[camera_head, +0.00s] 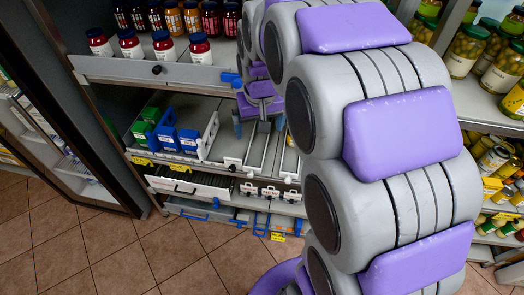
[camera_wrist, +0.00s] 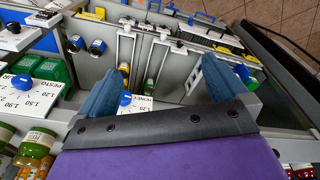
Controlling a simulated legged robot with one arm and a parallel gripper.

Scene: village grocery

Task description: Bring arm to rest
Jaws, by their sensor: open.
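My arm, grey with purple pads, fills the middle and right of the head view and reaches toward the shelf unit. My gripper (camera_head: 258,126) hangs in front of the middle shelf, fingers pointing down. In the wrist view my gripper (camera_wrist: 163,90) has its two blue-grey fingers spread wide with nothing held between them. Whether a fingertip touches the shelf cannot be told.
Blue cartons (camera_head: 167,131) and green cartons (camera_head: 145,125) stand on the middle shelf. Red jars (camera_head: 200,48) line the shelf above. Pickle jars (camera_head: 466,50) stand on the right shelves, near my arm. A glass-door cabinet (camera_head: 62,140) is at left. The tiled floor (camera_head: 130,250) is clear.

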